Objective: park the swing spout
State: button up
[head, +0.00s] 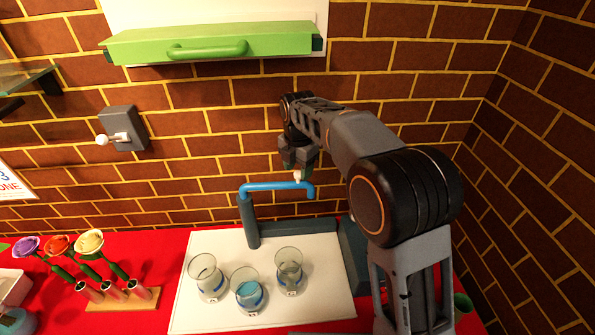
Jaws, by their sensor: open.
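The swing spout (272,186) is a blue horizontal tube on a dark upright post (250,222) at the back of a white board. It reaches right from the post, and its free end bends down at the right. My gripper (299,174) is open just above the spout, near its bent end, pointing down. A small white tip shows between or just by the fingers. I cannot tell whether the fingers touch the spout.
Three glasses stand on the white board (320,307): left (207,278), middle (249,290) with blue liquid, right (289,270). Several flowers (90,241) stand in a wooden rack at left. A lever box (122,127) and green drawer (215,45) are on the brick wall.

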jog(key=shift+r, duration=3.1)
jog(key=m, duration=0.2)
jog(key=shift+w+a+f+m, duration=0.1)
jog(key=shift+w+m, duration=0.1)
jog(key=shift+m, duration=0.1)
jog(key=f+m, duration=0.1)
jog(key=m, duration=0.1)
jog(key=f+m, duration=0.1)
jog(key=s+f+m, duration=0.1)
jog(key=m, duration=0.1)
jog(key=shift+d+f+m, duration=0.3)
jog(key=s+d+m+t, duration=0.4)
jog(key=s+d+m, duration=1.4)
jog(key=s, duration=0.3)
jog(key=shift+s+f+m+t, duration=0.15)
jog(key=shift+f+m+t, duration=0.2)
jog(key=shift+m, duration=0.55)
